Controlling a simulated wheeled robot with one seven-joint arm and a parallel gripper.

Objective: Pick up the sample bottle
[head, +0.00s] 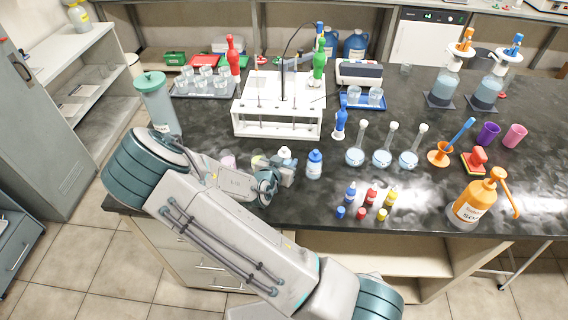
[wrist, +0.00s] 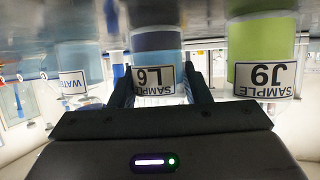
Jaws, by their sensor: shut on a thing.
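The other sample bottle, yellow-green (wrist: 268,45), stands just outside the jaws. I cannot tell whether the held bottle is clear of the bench.
A blue water bottle (head: 315,164) stands close to the right of my gripper. Several flasks (head: 381,157) stand farther right, with small dropper bottles (head: 371,197) in front. A white rack (head: 278,124) stands behind. A tall teal-lidded container (head: 157,104) is at the left.

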